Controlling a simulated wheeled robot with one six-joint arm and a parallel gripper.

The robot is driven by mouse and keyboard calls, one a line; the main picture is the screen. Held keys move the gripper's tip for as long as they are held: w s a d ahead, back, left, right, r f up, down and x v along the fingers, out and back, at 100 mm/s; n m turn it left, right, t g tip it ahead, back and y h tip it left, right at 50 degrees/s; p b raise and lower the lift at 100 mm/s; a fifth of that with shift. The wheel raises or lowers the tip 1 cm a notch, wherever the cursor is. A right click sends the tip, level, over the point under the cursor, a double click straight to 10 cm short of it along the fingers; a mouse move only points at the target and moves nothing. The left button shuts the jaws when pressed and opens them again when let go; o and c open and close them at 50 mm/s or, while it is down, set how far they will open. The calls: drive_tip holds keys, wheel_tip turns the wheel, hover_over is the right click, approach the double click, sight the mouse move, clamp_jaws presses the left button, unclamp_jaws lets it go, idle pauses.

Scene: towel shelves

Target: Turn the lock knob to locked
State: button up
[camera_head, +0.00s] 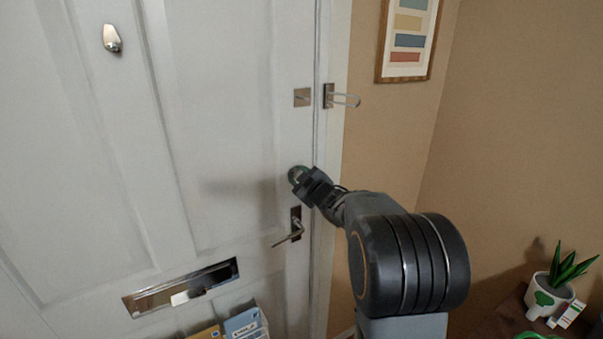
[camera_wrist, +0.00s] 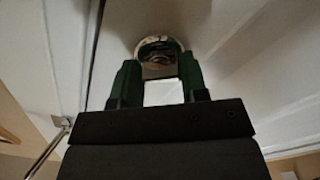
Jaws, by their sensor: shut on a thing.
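The lock knob (camera_wrist: 160,68) is a shiny metal piece with a round base on the white door (camera_head: 230,130). In the wrist view it sits between the two green fingers of my gripper (camera_wrist: 160,85), which is shut on it. In the head view my gripper (camera_head: 302,180) reaches the door's right edge, above the lever handle (camera_head: 291,235). The gripper hides most of the knob there, so I cannot tell which way the knob is turned.
A swing-bar latch (camera_head: 343,99) sits on the frame above, beside its plate (camera_head: 302,97) on the door. A mail slot (camera_head: 180,287) is at the lower left. A potted plant (camera_head: 548,295) stands at the lower right. A framed picture (camera_head: 408,40) hangs on the wall.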

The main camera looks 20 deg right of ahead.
drive_tip(key=m+p, duration=0.1)
drive_tip(key=m, duration=0.1)
drive_tip(key=r+m+p, duration=0.1)
drive_tip(key=m, duration=0.1)
drive_tip(key=shift+m+p, duration=0.55)
drive_tip(key=shift+m, duration=1.25)
drive_tip(key=shift+f, duration=0.1)
drive_tip(key=o, duration=0.9)
drive_tip(key=shift+f, duration=0.2)
drive_tip(key=s, duration=0.4)
drive_tip(key=s+d+b, duration=0.1)
drive_tip(key=s, duration=0.4)
drive_tip(key=s+b, duration=0.1)
drive_tip(key=s, duration=0.4)
drive_tip(key=shift+d, duration=0.3)
